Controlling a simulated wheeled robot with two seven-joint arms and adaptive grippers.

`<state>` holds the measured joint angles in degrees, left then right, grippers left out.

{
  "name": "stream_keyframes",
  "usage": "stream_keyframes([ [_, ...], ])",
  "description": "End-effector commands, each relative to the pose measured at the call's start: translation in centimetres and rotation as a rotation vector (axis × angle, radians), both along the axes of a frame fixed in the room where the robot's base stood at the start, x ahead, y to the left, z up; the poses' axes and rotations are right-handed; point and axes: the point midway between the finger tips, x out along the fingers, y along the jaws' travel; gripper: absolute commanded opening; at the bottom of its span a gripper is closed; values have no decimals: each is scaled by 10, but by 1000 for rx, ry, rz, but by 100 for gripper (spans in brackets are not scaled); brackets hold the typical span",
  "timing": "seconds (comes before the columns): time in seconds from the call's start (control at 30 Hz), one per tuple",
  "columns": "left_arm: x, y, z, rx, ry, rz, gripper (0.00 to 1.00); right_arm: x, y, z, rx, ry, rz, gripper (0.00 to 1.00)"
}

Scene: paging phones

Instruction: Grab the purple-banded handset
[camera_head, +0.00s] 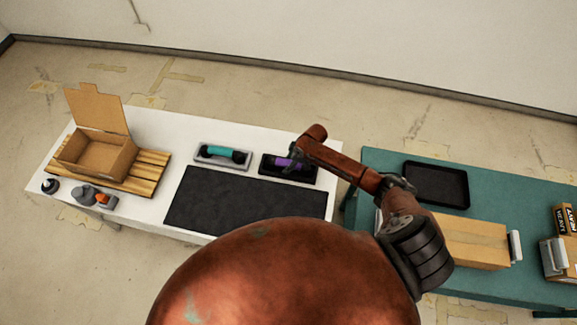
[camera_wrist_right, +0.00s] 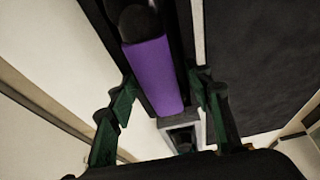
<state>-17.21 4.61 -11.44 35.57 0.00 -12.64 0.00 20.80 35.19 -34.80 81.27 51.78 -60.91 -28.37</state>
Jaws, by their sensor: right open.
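The purple-banded handset (camera_head: 282,163) lies on a dark cradle (camera_head: 307,176) on the white table, right of centre in the head view. In the right wrist view its purple band (camera_wrist_right: 154,75) runs between the two fingers. My right gripper (camera_wrist_right: 162,95) is open, with one finger on each side of the handset and apart from it. In the head view my right gripper and arm cover part of the handset. My left gripper is not in view.
A teal-banded handset (camera_head: 221,151) rests on a light cradle to the left. A dark mat (camera_head: 245,200) lies in front. An open cardboard box (camera_head: 92,158) stands at the left. A black tray (camera_head: 436,185) and cartons are on the teal table (camera_head: 385,160) at right.

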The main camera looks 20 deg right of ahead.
Motion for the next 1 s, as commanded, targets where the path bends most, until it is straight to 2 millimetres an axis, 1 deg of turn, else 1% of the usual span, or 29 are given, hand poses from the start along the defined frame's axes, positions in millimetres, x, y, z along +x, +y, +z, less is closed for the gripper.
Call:
stream_keyframes([
  [0.03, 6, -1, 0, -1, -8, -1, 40, 0, 0, 0, 0, 0, 0, 44],
  [0.1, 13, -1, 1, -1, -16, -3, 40, 0, 0, 0, 0, 0, 0, 40],
  [0.2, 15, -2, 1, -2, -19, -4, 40, 0, 0, 0, 0, 0, 0, 33],
  [0.27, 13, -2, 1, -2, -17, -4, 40, 0, 0, 0, 0, 0, 0, 28],
  [0.5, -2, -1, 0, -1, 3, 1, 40, 0, 0, 0, 0, 0, 0, 12],
  [0.67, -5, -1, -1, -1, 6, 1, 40, 0, 0, 0, 0, 0, 0, 1],
  [1.0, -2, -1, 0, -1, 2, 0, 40, 1, 0, 1, 0, -1, 0, 0],
])
